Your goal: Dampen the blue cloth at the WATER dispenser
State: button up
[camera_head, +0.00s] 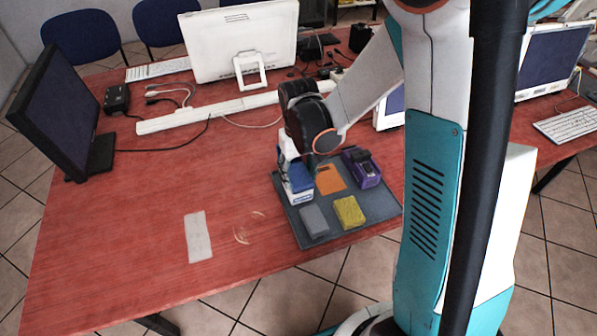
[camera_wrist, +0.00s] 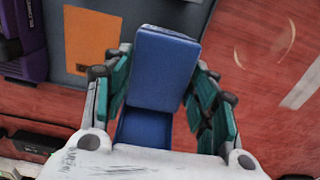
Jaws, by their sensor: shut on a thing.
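My gripper (camera_head: 291,158) points down over the back left corner of the grey mat (camera_head: 285,207). In the head view a white and blue block with a small label, seemingly the WATER dispenser (camera_head: 301,188), stands right below the gripper. Its label is too small to read. Whether cloth and dispenser touch is unclear.
A purple dispenser (camera_head: 361,168), an orange cloth (camera_head: 329,180), a grey block (camera_head: 314,221) and a yellow sponge (camera_head: 349,212) are on the mat. A pale flat strip (camera_head: 198,236) lies left. Monitors (camera_head: 240,45) and cables stand behind. The table's left front is mostly clear.

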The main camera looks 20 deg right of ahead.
aim_at(299, 174)
dwell(0.3)
jog(key=shift+r+p, duration=2.5)
jog(key=shift+r, duration=1.05)
jog(key=shift+f, duration=0.1)
